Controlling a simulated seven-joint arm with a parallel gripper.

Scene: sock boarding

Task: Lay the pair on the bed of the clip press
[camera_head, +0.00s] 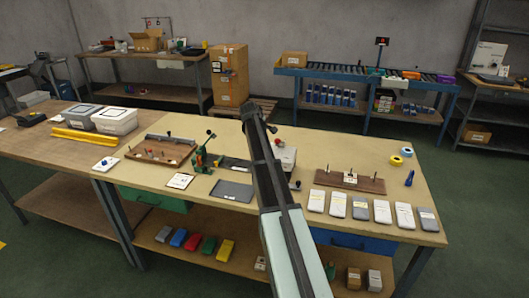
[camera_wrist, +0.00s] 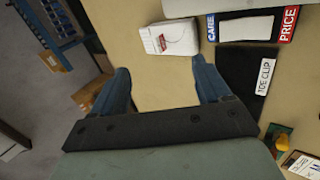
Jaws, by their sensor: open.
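My gripper (camera_wrist: 160,78) is open in the wrist view, with its two dark blue fingers apart and only bare tabletop between them. A white packet with a red and grey label (camera_wrist: 168,38) lies just beyond the fingertips; I cannot tell whether it is the pair. Green press-like equipment (camera_head: 202,152) stands on the table left of my arm in the head view. Its bed is not clear to see. A green and yellow part (camera_wrist: 280,138) shows at the lower right of the wrist view.
A black mat marked TOE CLIP (camera_wrist: 245,72) lies right of the fingers, beside a CARE and PRICE card holder (camera_wrist: 245,25). White and grey packets (camera_head: 360,208) line the front right table edge. A pegged wooden board (camera_head: 348,181) stands behind them. A grey tray (camera_head: 232,190) lies left of my arm.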

